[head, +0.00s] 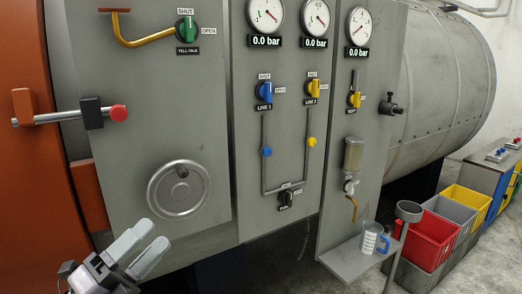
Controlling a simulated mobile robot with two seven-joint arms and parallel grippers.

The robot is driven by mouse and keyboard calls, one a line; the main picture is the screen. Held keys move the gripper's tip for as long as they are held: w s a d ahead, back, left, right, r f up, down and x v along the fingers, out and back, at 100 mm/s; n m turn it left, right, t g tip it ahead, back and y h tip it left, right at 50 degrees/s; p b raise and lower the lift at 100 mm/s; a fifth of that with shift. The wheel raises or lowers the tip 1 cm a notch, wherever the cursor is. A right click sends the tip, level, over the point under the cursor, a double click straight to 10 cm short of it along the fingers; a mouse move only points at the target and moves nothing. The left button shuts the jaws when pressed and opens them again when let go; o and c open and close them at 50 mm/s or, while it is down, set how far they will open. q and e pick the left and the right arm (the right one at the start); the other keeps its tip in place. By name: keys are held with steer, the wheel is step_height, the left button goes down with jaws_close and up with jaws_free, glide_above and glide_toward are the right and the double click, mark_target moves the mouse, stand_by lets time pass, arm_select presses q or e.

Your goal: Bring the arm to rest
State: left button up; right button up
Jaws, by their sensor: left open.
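My left gripper (138,245) shows at the bottom left of the head view. Its two grey fingers are apart, with nothing between them. It is in front of the lower edge of the left grey panel (130,140), below and left of the round handwheel (180,188), and looks apart from it in the picture. My right gripper is not in view.
A bar with a red knob (118,113) sticks out at left. The panels carry a green valve (187,30), a blue valve (264,91), yellow valves and gauges reading 0.0 bar. A shelf (350,262) with a jug (372,238) juts out at right, near coloured bins (428,240).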

arm_select(q)
step_height(320, 180, down, 10)
steer(key=a+n+t+y+p, duration=0.1)
steer(key=a+n+t+y, duration=0.1)
steer(key=n+y, duration=0.75)
steer(key=s+f+n+g+y+p, duration=0.1)
steer(key=s+f+n+g, duration=0.3)
steer(key=s+f+n, duration=0.4)
steer(key=s+f+n+g+y+p, duration=0.1)
steer(key=s+f+n+g, duration=0.4)
steer(key=f, duration=0.9)
steer(key=s+n+y, duration=0.1)
steer(key=s+n, duration=0.2)
steer(key=n, duration=0.1)
steer(key=shift+s+f, duration=0.15)
steer(key=shift+s, duration=0.2)
